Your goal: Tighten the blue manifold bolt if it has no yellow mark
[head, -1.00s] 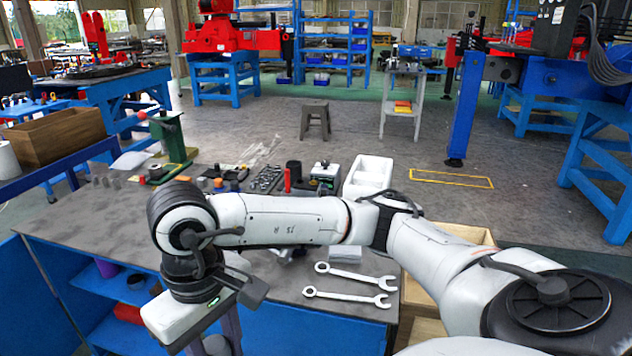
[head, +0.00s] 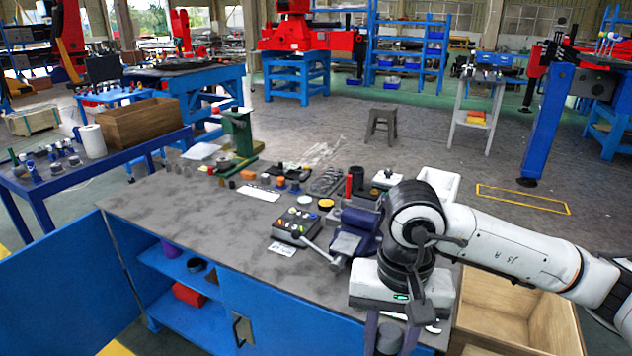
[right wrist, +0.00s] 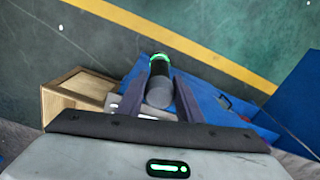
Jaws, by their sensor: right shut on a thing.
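My right gripper (right wrist: 161,98) is shut on a dark cylinder (right wrist: 160,82) with a glowing green ring at its far end. In the head view the cylinder's grey end (head: 389,340) hangs below the wrist, at the front edge of the workbench (head: 180,215). A dark box with coloured knobs (head: 296,226) stands on the bench, with a blue-purple vise (head: 360,235) to its right. I cannot pick out a blue manifold bolt or a yellow mark; the small parts are too small to tell. My left gripper is out of view.
Small coloured parts (head: 280,183) and a red cylinder (head: 348,186) stand along the bench's back. A wooden crate (head: 500,318) is right of the bench. My right arm covers the bench's right end. The bench's left part is clear.

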